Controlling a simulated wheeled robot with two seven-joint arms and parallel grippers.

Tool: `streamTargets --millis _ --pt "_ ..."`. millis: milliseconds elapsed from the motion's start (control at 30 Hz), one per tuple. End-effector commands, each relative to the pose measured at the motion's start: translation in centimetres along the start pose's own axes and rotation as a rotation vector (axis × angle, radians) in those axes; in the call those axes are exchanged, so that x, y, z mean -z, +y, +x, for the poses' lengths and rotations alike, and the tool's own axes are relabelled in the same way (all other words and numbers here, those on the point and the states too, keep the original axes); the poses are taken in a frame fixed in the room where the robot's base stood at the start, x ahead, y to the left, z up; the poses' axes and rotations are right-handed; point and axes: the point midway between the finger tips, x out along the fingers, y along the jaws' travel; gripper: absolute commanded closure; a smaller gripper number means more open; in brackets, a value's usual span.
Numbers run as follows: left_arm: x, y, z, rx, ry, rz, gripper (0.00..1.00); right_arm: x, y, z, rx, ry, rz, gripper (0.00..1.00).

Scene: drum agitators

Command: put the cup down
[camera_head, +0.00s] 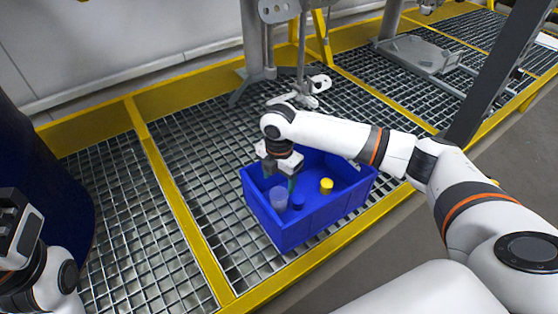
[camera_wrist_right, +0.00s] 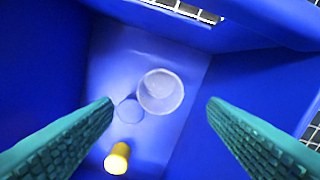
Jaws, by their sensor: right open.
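A pale translucent cup (camera_head: 278,197) stands in the blue crate (camera_head: 285,232), near its left end. In the right wrist view the cup (camera_wrist_right: 161,91) shows from above as a round pale shape on the crate floor, apart from both fingers. My right gripper (camera_head: 281,177) points down into the crate just above the cup. In the wrist view its green ridged fingers (camera_wrist_right: 160,104) are wide apart with nothing between their tips at finger height. My left gripper (camera_head: 20,238) is at the left edge of the head view; its fingers do not show clearly.
A yellow-topped cylinder (camera_head: 326,185) and a small blue round object (camera_head: 298,201) are also in the crate, close to the cup. The crate walls rise around my right gripper. The crate stands on metal grating (camera_head: 205,150) with yellow edge beams (camera_head: 180,205).

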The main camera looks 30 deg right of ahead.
Motion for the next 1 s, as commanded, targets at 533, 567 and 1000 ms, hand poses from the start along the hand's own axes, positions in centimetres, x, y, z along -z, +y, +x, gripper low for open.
streamTargets --millis 533,567,1000 --pt "0.4 0.2 -1.1 -0.023 0.059 -0.008 0.43 0.0 0.0 -3.0 -0.001 0.000 0.000 0.33" --pt "0.4 0.2 -1.1 -0.023 0.059 -0.008 0.43 0.0 0.0 -3.0 -0.001 0.000 0.000 0.33" --pt "0.6 0.4 -0.5 -0.034 0.090 -0.012 0.43 0.0 0.0 -5.0 0.000 0.000 0.000 0.33"
